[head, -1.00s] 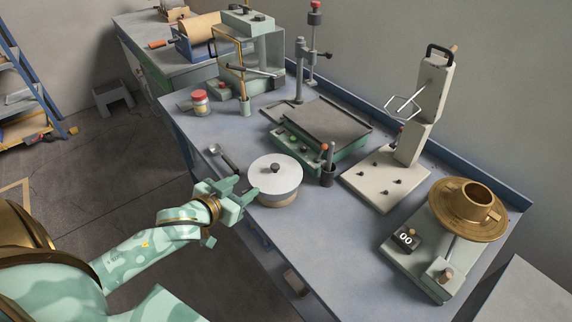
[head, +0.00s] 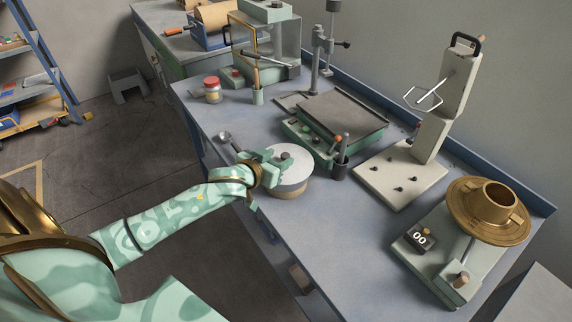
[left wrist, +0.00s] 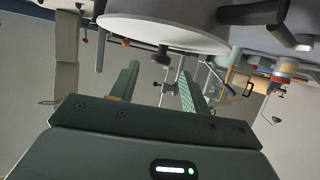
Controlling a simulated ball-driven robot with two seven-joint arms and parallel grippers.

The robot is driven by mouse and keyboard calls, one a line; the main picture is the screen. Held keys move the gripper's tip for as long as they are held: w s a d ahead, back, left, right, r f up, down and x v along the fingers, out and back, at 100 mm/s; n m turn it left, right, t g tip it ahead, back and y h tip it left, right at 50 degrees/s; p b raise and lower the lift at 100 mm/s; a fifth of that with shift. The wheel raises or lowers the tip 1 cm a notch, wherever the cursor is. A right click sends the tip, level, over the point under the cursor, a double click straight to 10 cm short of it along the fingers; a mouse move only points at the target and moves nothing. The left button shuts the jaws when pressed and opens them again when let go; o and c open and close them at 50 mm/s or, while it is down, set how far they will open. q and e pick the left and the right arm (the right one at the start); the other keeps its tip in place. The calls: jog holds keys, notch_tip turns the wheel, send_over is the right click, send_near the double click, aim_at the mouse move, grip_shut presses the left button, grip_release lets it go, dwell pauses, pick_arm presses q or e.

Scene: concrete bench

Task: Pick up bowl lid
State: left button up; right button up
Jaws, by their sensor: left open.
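The bowl lid (head: 298,172) is a pale round disc on top of a tan bowl (head: 291,192) near the bench's front-left edge. My left gripper (head: 282,162) is open over the lid's near-left part and hides its dark knob in the head view. In the left wrist view, which is upside down, the lid (left wrist: 140,30) fills the top. Its knob (left wrist: 163,51) lines up with the gap between my two open fingers (left wrist: 158,84), and nothing is held. I cannot tell whether the fingers touch the lid. My right gripper is not in view.
A ladle (head: 226,138) lies left of the bowl. A dark cup (head: 340,166) and a green machine with a grey plate (head: 343,115) stand behind and right. A white stand (head: 400,175) and a brass-topped device (head: 488,210) are further right. The front-right bench (head: 350,250) is clear.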

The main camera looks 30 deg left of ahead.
aim_at(284, 156)
pick_arm(q)
jog(key=b+x, duration=0.1)
jog(key=x, duration=0.1)
jog(key=b+x, duration=0.1)
jog(key=x, duration=0.2)
jog(key=shift+s+f, duration=0.15)
jog(key=shift+f, duration=0.1)
jog(key=shift+r, duration=0.15)
jog(key=c, duration=1)
